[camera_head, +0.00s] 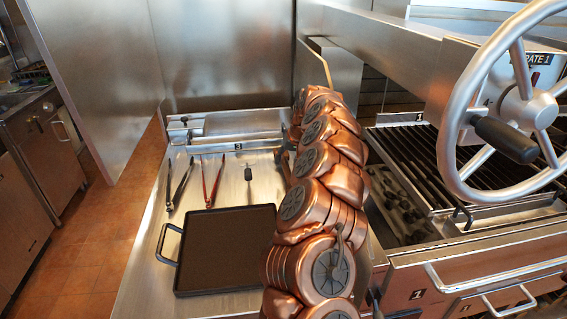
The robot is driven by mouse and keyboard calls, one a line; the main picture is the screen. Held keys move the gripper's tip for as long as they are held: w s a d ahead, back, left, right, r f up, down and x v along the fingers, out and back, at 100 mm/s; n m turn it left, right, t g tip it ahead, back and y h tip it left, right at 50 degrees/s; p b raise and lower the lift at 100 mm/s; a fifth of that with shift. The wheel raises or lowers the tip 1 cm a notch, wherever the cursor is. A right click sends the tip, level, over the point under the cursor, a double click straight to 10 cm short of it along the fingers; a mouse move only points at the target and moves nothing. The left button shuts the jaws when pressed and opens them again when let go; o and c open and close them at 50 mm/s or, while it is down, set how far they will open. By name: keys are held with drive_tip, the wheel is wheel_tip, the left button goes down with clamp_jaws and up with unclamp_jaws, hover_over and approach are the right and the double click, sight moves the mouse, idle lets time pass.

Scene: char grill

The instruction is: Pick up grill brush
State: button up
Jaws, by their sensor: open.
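A small tool with a dark block-like upper part (249,173) and a thin shaft lies on the steel counter (228,193), right of the red tongs. It may be the grill brush, but it is too small to be sure. My copper arm reaches up the middle of the view. My gripper (284,143) is at its far end, small and partly hidden by the arm. It is open, a little right of and beyond this tool, apart from it. Nothing shows held in it.
Black tongs (180,184) and red-handled tongs (213,181) lie left of the tool. A dark griddle pan (225,248) lies in front. A grill grate (418,160) and large handwheel (473,92) stand right of my arm. A steel wall bounds the back.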

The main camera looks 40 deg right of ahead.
sight(286, 162)
drive_tip(key=shift+p+x, duration=0.45)
drive_tip(key=shift+x, duration=0.35)
drive_tip(key=shift+p+x, duration=0.35)
drive_tip(key=shift+x, duration=0.95)
drive_tip(key=shift+w, duration=0.1)
drive_tip(key=shift+r, duration=0.1)
clamp_jaws()
